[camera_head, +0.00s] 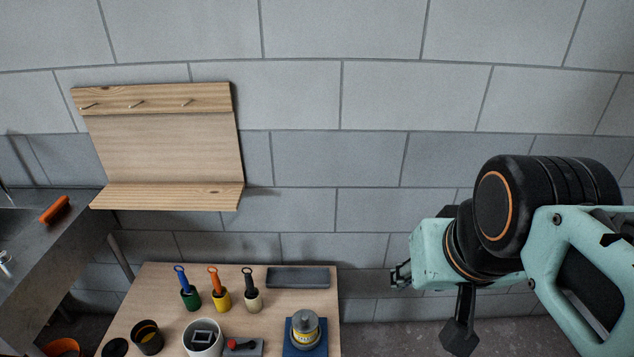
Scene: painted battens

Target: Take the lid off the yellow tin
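A tin with a yellow band (306,339) stands upright on a blue square base (290,349) at the front right of the wooden table. A grey lid (305,319) with a raised middle sits on top of the tin. My gripper (399,275) is to the right of the table, above and to the right of the tin and apart from it. It points left. Its fingers are small and dark here, and I cannot tell whether they are open or shut. Nothing is seen held in it.
The table (150,290) also bears green, yellow and cream pots with upright handled tools, a grey tray (298,278), a white pot (203,339), a dark cup (147,338) and a red-handled item (240,346). A wooden wall rack (165,150) hangs behind. A grey bench stands left.

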